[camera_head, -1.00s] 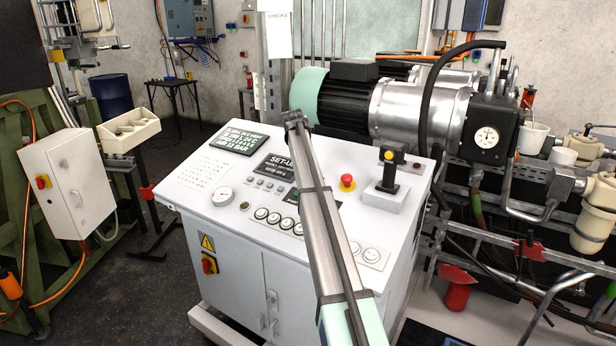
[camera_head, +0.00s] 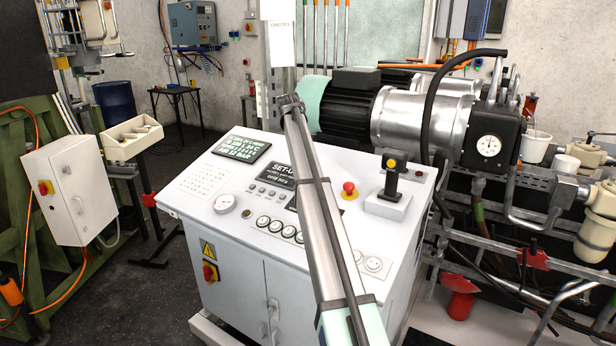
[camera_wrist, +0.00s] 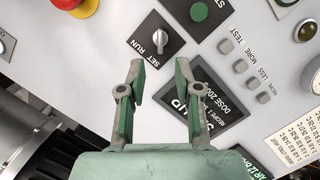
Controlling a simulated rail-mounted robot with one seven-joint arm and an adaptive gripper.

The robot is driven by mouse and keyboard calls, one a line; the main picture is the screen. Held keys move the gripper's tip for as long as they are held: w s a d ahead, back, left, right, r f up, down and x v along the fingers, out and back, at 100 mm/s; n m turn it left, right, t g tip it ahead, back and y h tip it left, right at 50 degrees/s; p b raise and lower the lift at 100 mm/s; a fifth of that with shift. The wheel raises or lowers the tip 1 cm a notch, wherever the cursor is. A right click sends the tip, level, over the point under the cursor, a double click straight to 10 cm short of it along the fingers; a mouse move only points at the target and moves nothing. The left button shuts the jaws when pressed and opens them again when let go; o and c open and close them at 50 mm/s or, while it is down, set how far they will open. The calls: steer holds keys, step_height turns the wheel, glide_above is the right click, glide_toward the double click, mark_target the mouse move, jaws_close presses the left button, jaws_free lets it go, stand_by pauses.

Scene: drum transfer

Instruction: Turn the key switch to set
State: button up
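The key switch (camera_wrist: 160,42) is a small silver knob on a black plate marked SET and RUN. It shows at the upper middle of the wrist view; which word it points to I cannot tell. My gripper (camera_wrist: 159,66) is open, its two green-padded fingers apart and nothing between them. The switch appears just beyond and between the fingertips, apparently untouched; the remaining distance is hard to judge. In the head view my arm crosses the white console (camera_head: 235,245), and I cannot make out the key switch.
A red emergency button (camera_wrist: 82,6) is at the wrist view's upper left, with a green button (camera_wrist: 199,12) right of the switch. A black display (camera_wrist: 205,100) lies near the right finger. A joystick box (camera_head: 388,204) stands on the console. A large motor (camera_head: 345,108) is behind it.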

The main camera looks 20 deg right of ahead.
steer(key=shift+v, duration=1.65)
